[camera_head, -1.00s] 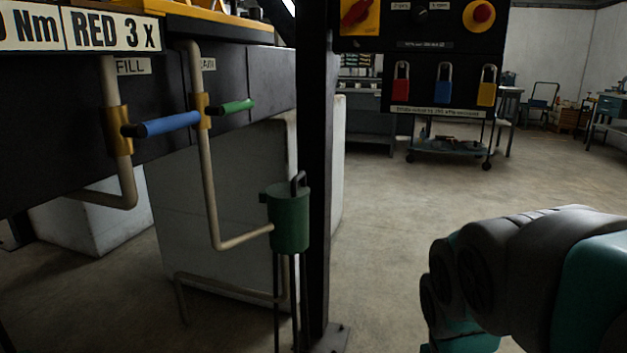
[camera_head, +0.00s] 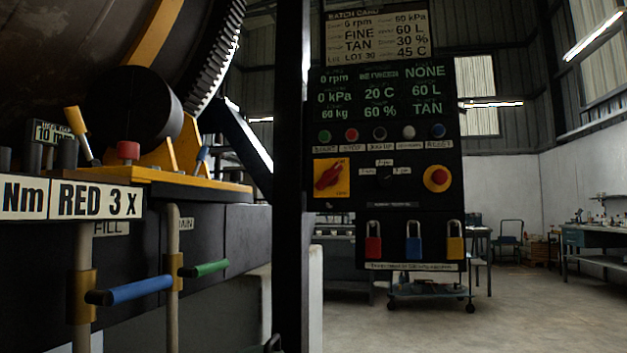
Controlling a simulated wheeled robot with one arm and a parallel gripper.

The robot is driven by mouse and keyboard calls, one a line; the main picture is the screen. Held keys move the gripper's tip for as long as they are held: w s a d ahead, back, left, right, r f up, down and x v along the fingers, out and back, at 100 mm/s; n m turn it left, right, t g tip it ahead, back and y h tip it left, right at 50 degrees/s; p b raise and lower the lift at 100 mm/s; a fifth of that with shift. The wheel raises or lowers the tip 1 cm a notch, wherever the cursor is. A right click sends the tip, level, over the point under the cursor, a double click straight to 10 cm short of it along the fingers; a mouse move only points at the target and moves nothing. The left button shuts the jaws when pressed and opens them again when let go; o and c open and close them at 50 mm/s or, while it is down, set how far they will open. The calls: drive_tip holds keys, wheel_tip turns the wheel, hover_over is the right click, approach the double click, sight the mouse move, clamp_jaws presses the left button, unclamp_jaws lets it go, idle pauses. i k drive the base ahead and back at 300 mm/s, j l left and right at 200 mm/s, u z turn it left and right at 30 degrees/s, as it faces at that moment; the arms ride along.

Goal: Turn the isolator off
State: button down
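The isolator (camera_head: 330,177) is a red rotary handle on a yellow plate, at the left of the black control panel (camera_head: 385,215). Its handle looks tilted, sloping from lower left to upper right. I cannot read any position marks on it. My gripper is not in view, and no part of my arm shows now.
A dark post (camera_head: 289,180) stands just left of the panel. Red, blue and yellow padlocks (camera_head: 414,243) hang below the isolator. A red emergency button (camera_head: 437,178) sits at right. Blue (camera_head: 142,290) and green (camera_head: 205,268) valve handles project at left.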

sight(330, 178)
drive_tip(key=i+l, duration=0.2)
drive_tip(key=i+l+u, duration=0.8)
drive_tip(key=l, duration=0.1)
